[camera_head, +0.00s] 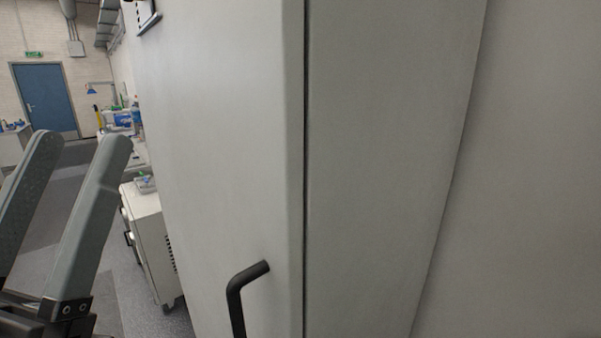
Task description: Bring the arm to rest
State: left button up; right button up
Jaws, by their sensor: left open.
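My left gripper (82,150) shows at the left edge of the head view. Its two grey fingers point up and stand apart, with nothing between them. It is open and empty, left of the large grey cabinet (220,150) and apart from its black handle (240,292) in the picture. My right gripper is not in view.
The tall cabinet fills the middle, with a dark vertical seam. A plain pale surface (525,180) fills the right. A white wheeled drawer unit (150,240) stands behind my left gripper. Grey floor (125,290) and a blue door (45,98) lie farther back.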

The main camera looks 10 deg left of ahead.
pick_arm(q)
notch_tip(320, 180, up, 38)
jog(key=d+h+p, duration=0.1)
jog(key=h+p, duration=0.1)
jog(key=p, duration=3.6)
jog(key=shift+d, duration=0.15)
jog(key=shift+w+f, duration=0.1)
jog(key=shift+f, duration=0.05)
